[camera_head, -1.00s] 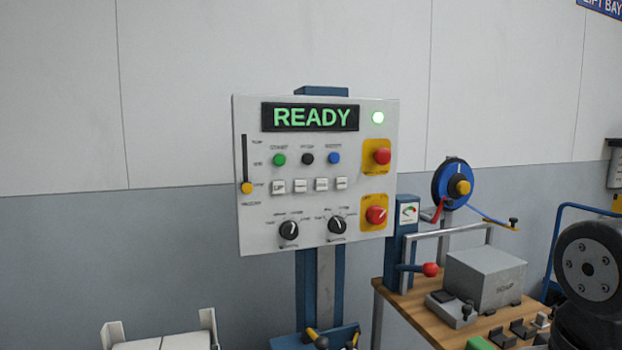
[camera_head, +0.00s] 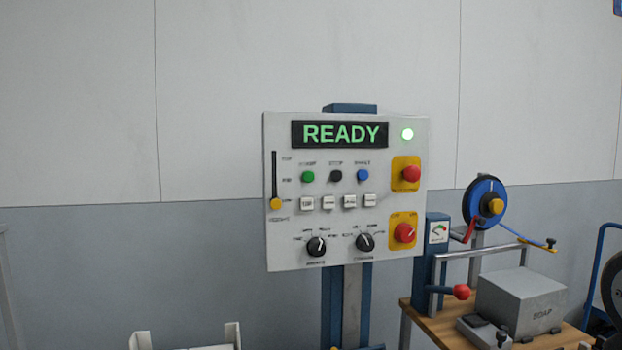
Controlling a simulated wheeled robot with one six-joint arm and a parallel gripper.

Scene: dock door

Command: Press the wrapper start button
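The wrapper control panel (camera_head: 346,190) is a white upright box on a blue post, in the middle of the head view. The green start button (camera_head: 308,177) is at the left of a row of three round buttons, beside a black one (camera_head: 336,176) and a blue one (camera_head: 362,175). Nothing covers the panel's face. My gripper does not show in this view.
A red button on yellow (camera_head: 411,174) and a red rotary switch on yellow (camera_head: 404,233) are at the panel's right. A wooden bench (camera_head: 421,318) with a grey SOAP box (camera_head: 522,299) and a strap reel (camera_head: 484,203) stands to the right. White uprights (camera_head: 140,340) show at bottom left.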

